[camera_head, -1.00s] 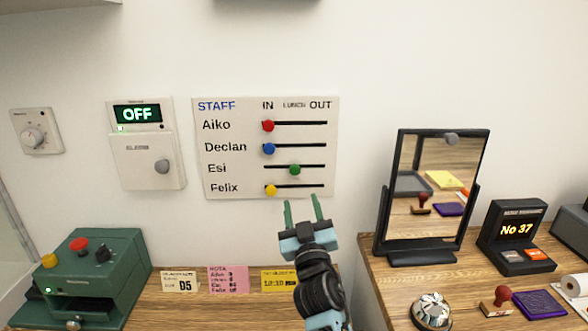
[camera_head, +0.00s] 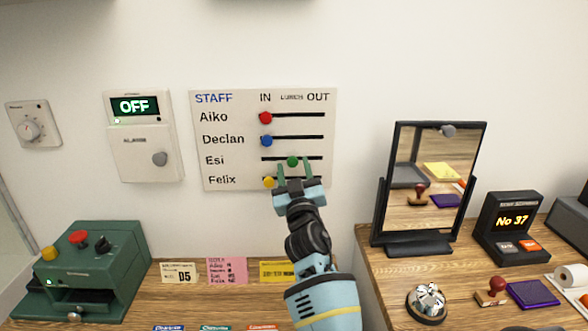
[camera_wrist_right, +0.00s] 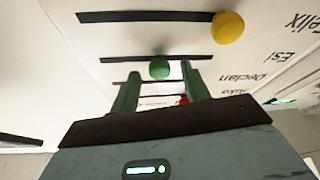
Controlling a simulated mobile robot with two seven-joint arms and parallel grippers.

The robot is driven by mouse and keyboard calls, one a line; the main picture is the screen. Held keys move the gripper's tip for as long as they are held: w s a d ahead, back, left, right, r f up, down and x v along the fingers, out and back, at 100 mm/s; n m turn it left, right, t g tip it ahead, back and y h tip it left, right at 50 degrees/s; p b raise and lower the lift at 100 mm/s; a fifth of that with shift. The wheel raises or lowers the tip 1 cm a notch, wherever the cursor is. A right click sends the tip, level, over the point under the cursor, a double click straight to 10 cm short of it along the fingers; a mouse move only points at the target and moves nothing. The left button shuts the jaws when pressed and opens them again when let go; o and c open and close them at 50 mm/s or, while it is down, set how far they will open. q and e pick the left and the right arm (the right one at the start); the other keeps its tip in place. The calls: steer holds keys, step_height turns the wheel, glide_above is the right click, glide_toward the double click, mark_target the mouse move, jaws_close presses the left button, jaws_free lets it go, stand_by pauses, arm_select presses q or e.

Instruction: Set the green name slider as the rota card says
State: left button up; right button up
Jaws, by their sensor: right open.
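The white staff board (camera_head: 212,104) hangs on the wall, with columns IN, LUNCH and OUT. The green slider knob (camera_head: 292,161) is in the Esi row, about under LUNCH. It also shows in the right wrist view (camera_wrist_right: 159,68), between the fingertips in the picture. My right gripper (camera_head: 294,169) is open in front of the board and hides part of the Felix row. I cannot tell whether its fingers touch the knob. The pink rota card (camera_head: 227,271) stands on the left counter; its writing is too small to read. My left gripper is not in view.
Red (camera_head: 265,118) and blue (camera_head: 266,141) knobs sit at IN above; the yellow knob (camera_head: 269,182) sits near IN below, close to my fingers. A black-framed mirror (camera_head: 377,190) stands right of my arm. A bell (camera_head: 428,302) is on the right counter.

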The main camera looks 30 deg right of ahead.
steer(key=shift+w+d, duration=0.1)
steer(key=shift+w, duration=0.1)
jaws_close()
stand_by(0.3)
steer(key=shift+d, duration=0.35)
steer(key=s+d, duration=0.1)
steer(key=d+p, duration=0.1)
steer(key=s+d, duration=0.1)
steer(key=d, duration=0.1)
steer(key=shift+s+d+r+p, duration=0.1)
steer(key=shift+s+r+p, duration=0.15)
steer(key=shift+s+p, duration=0.05)
steer(key=shift+s+d+f, duration=0.1)
steer(key=shift+d+f, duration=0.1)
steer(key=shift+d, duration=0.25)
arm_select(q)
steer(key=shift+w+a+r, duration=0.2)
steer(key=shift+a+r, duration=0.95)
